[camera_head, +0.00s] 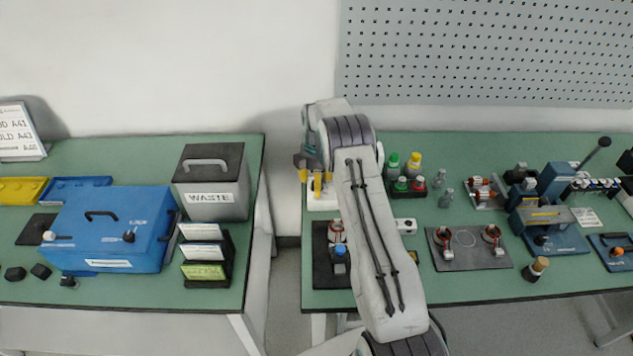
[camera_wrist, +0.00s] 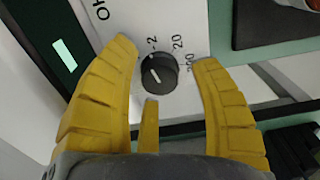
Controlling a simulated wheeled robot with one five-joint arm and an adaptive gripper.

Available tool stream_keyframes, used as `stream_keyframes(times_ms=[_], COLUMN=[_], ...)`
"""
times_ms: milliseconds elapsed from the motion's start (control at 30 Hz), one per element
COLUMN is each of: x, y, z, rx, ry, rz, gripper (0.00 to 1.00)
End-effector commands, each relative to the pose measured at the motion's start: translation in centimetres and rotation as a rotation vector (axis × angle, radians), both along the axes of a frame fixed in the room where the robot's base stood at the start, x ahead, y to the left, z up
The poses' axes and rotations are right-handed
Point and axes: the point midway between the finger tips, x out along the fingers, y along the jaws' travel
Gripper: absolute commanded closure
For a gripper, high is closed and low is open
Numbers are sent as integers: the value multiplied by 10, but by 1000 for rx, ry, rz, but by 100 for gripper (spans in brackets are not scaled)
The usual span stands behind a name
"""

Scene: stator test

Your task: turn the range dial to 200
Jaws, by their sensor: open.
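In the wrist view the range dial (camera_wrist: 159,73) is a round black knob with a short white pointer line, on a white meter face (camera_wrist: 188,18). The labels 2, 20 and a partly covered 200 stand around its upper and right side. The pointer slants toward the upper left, not at the 200 label. My gripper (camera_wrist: 165,55) is open, with yellow fingers on both sides of the dial, apart from it. In the head view my gripper (camera_head: 315,180) is at the green bench's left end, above the white meter (camera_head: 322,203), which my arm partly hides.
Bottles with green, red and yellow caps (camera_head: 407,175) stand right of my arm. A dark mat with two stators (camera_head: 468,248) lies farther right. The left bench holds a blue box (camera_head: 110,230) and a waste bin (camera_head: 212,182). A gap separates the benches.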

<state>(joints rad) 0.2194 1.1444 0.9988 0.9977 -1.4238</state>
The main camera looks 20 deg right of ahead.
Motion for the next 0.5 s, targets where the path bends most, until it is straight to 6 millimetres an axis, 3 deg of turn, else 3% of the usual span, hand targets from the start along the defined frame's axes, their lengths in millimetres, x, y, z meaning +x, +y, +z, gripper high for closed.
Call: stream_keyframes(times_ms=[200,500], x=[0,0], y=[0,0], z=[0,0], rx=[0,0], ry=[1,1], rz=[0,0], gripper=[43,70])
